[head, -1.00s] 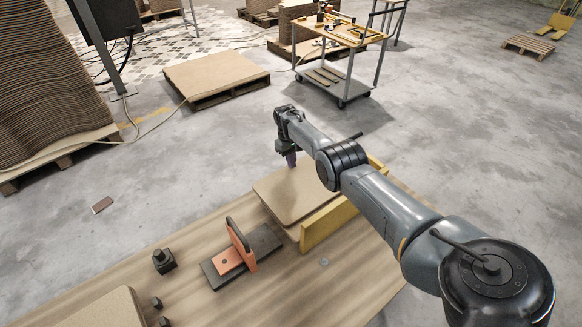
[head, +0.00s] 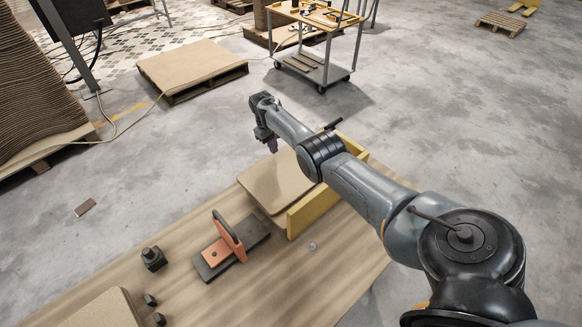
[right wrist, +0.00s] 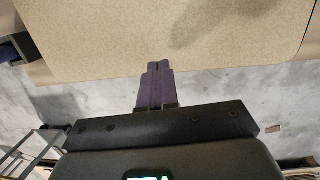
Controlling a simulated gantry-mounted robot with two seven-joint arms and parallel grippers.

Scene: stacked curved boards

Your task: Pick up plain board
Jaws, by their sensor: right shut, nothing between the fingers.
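A plain tan board (head: 268,182) with rounded corners lies on the wooden table (head: 340,262), against a yellow fence. In the right wrist view the board (right wrist: 180,35) fills the top of the picture. My right gripper (head: 272,146) is at the board's far edge, with its arm reaching over the table from the right. In the right wrist view its dark fingers (right wrist: 158,66) are together and empty, their tips close to the board's edge. I cannot tell whether they touch it. Another tan board (head: 105,310) shows at the bottom left. My left gripper is not in view.
A yellow fence (head: 312,210) borders the board's right side. An orange and black fixture (head: 222,247) stands in front of it. Black blocks, one of them a larger piece (head: 152,258), sit at the left. Beyond the table is open concrete floor, with a cart (head: 318,68) and pallets.

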